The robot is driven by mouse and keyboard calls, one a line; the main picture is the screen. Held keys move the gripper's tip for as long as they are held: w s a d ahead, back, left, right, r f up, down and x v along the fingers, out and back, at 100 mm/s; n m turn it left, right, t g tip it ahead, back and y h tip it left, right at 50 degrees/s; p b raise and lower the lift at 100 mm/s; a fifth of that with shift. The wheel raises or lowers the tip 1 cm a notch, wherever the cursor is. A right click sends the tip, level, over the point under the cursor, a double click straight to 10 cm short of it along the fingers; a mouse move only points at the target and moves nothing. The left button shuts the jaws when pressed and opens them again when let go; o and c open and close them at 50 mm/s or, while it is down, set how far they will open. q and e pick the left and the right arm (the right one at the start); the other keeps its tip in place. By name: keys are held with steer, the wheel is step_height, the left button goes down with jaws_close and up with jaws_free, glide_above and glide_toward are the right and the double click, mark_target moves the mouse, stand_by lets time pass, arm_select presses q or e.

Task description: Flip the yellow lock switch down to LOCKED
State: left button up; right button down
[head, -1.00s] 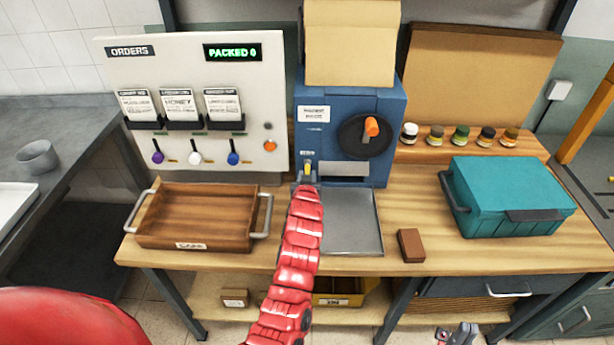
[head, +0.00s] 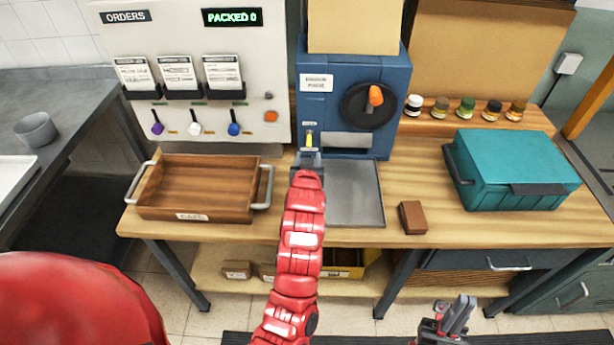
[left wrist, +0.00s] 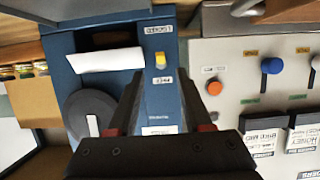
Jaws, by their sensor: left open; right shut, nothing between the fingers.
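The yellow lock switch (head: 309,140) is on the lower left front of the blue machine (head: 330,100). It also shows in the left wrist view (left wrist: 160,60), between two small labels too blurred to read surely. My left gripper (head: 308,157) is open and empty, just below the switch in the head view. I see no contact. My right gripper (head: 457,316) is shut and empty, low in front of the bench.
A wooden tray (head: 143,200) with metal handles stands left of my left arm. A metal plate (head: 355,195) lies in front of the machine, with a brown block (head: 412,217) to its right. A black dial with orange knob (head: 375,96) is right of the switch. A teal case (head: 515,165) stands further right.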

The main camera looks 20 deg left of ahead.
arm_select(q)
steer(key=b+v, duration=0.1)
steer(key=v, duration=0.8)
steer(key=shift+s, duration=0.2)
steer(key=shift+r, duration=0.1)
